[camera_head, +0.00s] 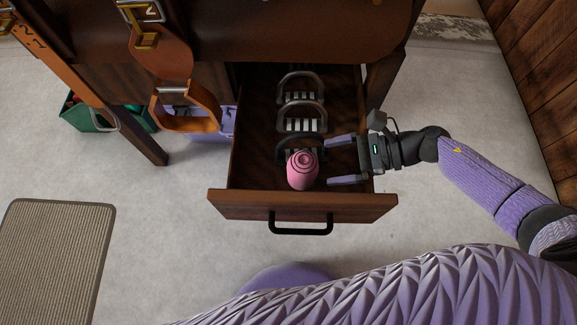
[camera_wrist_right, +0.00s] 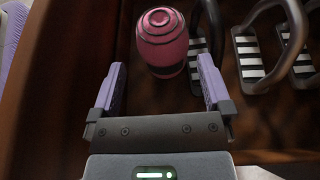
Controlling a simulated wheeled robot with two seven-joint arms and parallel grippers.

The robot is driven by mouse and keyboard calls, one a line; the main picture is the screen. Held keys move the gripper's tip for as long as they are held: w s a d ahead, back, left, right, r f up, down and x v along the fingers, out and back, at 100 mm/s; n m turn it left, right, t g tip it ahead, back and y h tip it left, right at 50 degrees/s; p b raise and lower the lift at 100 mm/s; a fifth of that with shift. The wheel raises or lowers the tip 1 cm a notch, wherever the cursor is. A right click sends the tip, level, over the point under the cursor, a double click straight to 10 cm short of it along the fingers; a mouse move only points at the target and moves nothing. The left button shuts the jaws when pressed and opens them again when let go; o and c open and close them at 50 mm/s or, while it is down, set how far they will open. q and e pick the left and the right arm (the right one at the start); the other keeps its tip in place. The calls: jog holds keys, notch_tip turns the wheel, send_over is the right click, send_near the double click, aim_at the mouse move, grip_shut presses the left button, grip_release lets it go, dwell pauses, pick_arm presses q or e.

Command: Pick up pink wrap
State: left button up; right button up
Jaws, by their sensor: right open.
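The pink wrap (camera_head: 302,171) is a rolled pink bundle with dark rings. It sits in the front part of the open wooden drawer (camera_head: 303,206). My right gripper (camera_head: 327,162) reaches in from the right, open, with its two fingers pointing left toward the wrap. In the right wrist view the wrap (camera_wrist_right: 163,42) is just beyond the open fingertips (camera_wrist_right: 160,72), about centred between them. The jaws are empty and appear apart from the wrap. My left gripper is not in view.
Several stirrups (camera_head: 301,117) with striped treads stand in the drawer behind the wrap, the nearest close to it. Leather straps (camera_head: 163,50) hang at the left. A green crate (camera_head: 86,112) and a mat (camera_head: 54,255) are on the floor.

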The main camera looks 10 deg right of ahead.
aim_at(305, 168)
jog(key=shift+f+x, duration=0.2)
jog(key=shift+x, duration=0.95)
jog(key=a+f+b, duration=0.1)
jog(key=w+a+f+b, duration=0.1)
jog(key=a, duration=0.1)
jog(key=shift+f+b, duration=0.35)
jog(key=shift+f, duration=0.05)
jog(key=shift+w+a, duration=0.1)
jog(key=shift+a, duration=0.3)
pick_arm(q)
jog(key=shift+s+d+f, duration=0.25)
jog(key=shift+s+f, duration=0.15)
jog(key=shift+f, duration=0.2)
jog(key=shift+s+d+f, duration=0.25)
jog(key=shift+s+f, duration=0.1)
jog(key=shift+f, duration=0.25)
pick_arm(e)
jog(key=shift+r, duration=0.1)
jog(key=shift+c, duration=0.3)
jog(key=c, duration=0.5)
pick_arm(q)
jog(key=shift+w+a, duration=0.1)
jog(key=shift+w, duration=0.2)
pick_arm(e)
jog(key=c, duration=0.4)
